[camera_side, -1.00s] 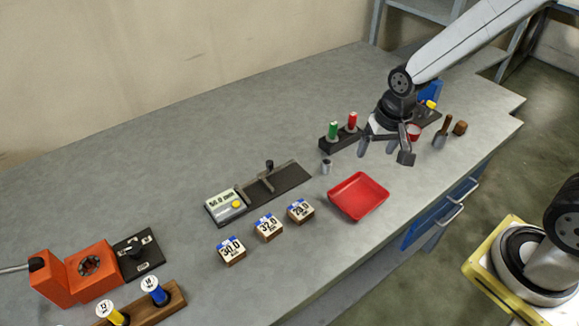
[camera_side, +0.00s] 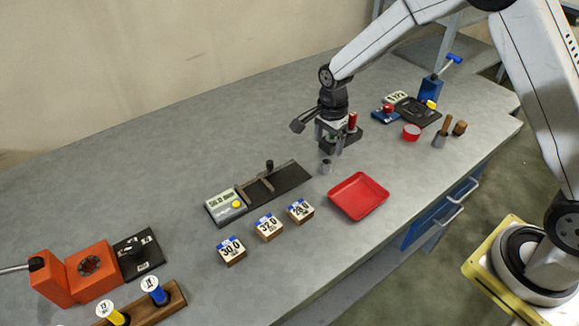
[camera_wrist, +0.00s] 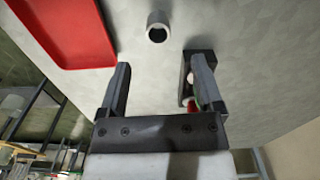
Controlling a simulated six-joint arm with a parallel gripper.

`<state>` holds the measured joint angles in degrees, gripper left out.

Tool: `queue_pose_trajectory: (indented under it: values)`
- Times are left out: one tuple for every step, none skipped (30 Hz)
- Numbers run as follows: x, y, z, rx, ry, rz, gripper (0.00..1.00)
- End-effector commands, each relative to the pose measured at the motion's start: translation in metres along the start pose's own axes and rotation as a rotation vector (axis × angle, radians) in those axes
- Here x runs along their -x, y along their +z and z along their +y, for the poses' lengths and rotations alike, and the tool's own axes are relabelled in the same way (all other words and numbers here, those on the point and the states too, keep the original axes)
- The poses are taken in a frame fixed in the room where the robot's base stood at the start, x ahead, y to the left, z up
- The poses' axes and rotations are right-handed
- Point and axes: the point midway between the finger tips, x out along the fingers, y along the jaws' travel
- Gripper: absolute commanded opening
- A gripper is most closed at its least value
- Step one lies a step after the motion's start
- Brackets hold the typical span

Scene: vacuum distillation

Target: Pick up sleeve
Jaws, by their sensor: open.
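The sleeve (camera_side: 325,167) is a small grey metal cylinder with a dark bore, standing upright on the grey bench left of the red tray. In the wrist view the sleeve (camera_wrist: 158,27) shows beyond the fingertips, roughly between them sideways. My gripper (camera_side: 327,142) is above the bench, pointing down, just behind the sleeve and over the left part of the dark block with red and green pieces. In the wrist view my gripper (camera_wrist: 160,75) is open, with nothing between its fingers. No contact with the sleeve shows.
The red tray (camera_side: 358,196) lies right of the sleeve. The dark block (camera_side: 352,142) with a red piece stands behind it, partly hidden by my gripper. A gauge with a display (camera_side: 226,206) and several number-marked blocks (camera_side: 268,227) are to the left.

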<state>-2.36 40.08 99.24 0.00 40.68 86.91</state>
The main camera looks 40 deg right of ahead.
Motion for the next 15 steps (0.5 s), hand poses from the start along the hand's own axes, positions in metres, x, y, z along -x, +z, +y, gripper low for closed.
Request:
queue_pose_trajectory:
  values:
    - [0.0, 0.0, 0.0, -0.001, 0.0, 0.0, 0.84]
    - [0.0, 0.0, 0.0, -0.001, 0.0, 0.0, 0.84]
    - [-0.001, 0.0, 0.0, 0.0, 0.001, 0.0, 0.84]
    - [-0.002, 0.0, 0.0, 0.0, 0.001, 0.0, 0.84]
    - [-0.003, 0.0, 0.0, 0.0, 0.002, 0.0, 0.84]
    - [-0.006, 0.0, 0.001, 0.001, 0.002, 0.0, 0.84]
    - [-0.008, 0.0, 0.001, 0.001, 0.002, 0.0, 0.84]
    - [-0.011, 0.0, 0.001, 0.001, 0.002, 0.0, 0.84]
    - [-0.014, 0.0, 0.001, 0.001, 0.002, 0.0, 0.84]
    - [-0.017, 0.0, 0.001, 0.001, 0.002, 0.0, 0.84]
    - [-0.019, 0.0, 0.001, 0.001, 0.002, 0.0, 0.84]
    - [-0.022, 0.0, 0.001, 0.001, 0.002, 0.0, 0.84]
    - [-0.024, 0.0, 0.001, 0.002, 0.002, 0.0, 0.84]
    - [-0.025, 0.0, 0.001, 0.002, 0.001, 0.0, 0.84]
    - [-0.026, 0.0, 0.001, 0.002, 0.001, 0.0, 0.84]
